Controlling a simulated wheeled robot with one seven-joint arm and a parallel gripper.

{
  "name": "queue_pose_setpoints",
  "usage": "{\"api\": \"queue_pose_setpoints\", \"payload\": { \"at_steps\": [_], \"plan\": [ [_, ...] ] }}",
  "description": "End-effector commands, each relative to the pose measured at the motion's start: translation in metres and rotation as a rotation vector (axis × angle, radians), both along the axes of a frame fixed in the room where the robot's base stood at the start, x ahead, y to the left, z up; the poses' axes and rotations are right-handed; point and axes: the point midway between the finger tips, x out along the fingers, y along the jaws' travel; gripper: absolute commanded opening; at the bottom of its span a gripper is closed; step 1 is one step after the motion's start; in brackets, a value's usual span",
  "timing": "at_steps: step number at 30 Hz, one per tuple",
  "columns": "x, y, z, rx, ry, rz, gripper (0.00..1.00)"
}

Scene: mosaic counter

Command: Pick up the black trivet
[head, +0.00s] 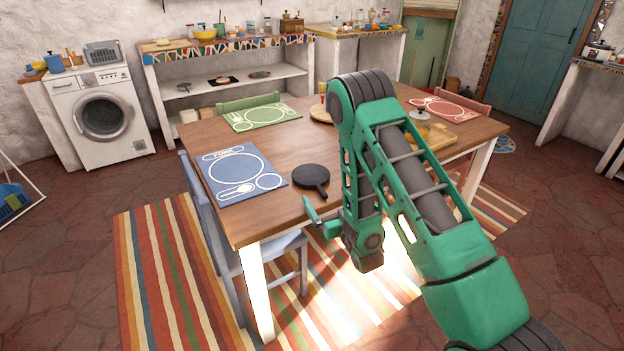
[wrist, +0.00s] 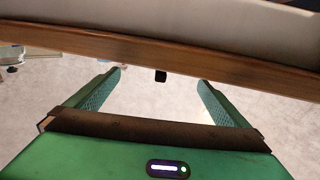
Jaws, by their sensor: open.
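The black trivet (head: 311,177) is a flat dark disc with a short handle, lying on the wooden table (head: 268,212). Its handle points toward the table's front edge. My gripper (head: 309,211) is just in front of that edge, close to the handle and apart from it. In the wrist view my gripper (wrist: 160,75) has its two green fingers wide apart with nothing between them. A small black piece (wrist: 161,76) shows at the table edge there, centred between the fingertips. It looks like the handle's end; the disc does not show in that view.
A blue placemat (head: 236,172) lies left of the trivet, and a green placemat (head: 262,117) is farther back. A wooden tray (head: 441,136) is at the table's right. A blue chair (head: 225,247) stands at the table's left front. My arm hides part of the table.

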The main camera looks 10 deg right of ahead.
Motion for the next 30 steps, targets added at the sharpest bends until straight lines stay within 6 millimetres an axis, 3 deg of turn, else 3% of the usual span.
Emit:
{"api": "queue_pose_setpoints", "payload": {
  "at_steps": [2, 22, 30],
  "plan": [
    [-0.001, 0.0, -0.013, -0.001, 0.003, 0.0, 1.0],
    [0.069, 0.009, -0.009, -0.001, 0.0, -0.001, 1.0],
    [0.074, 0.009, -0.01, -0.001, 0.002, -0.002, 1.0]
  ]
}}
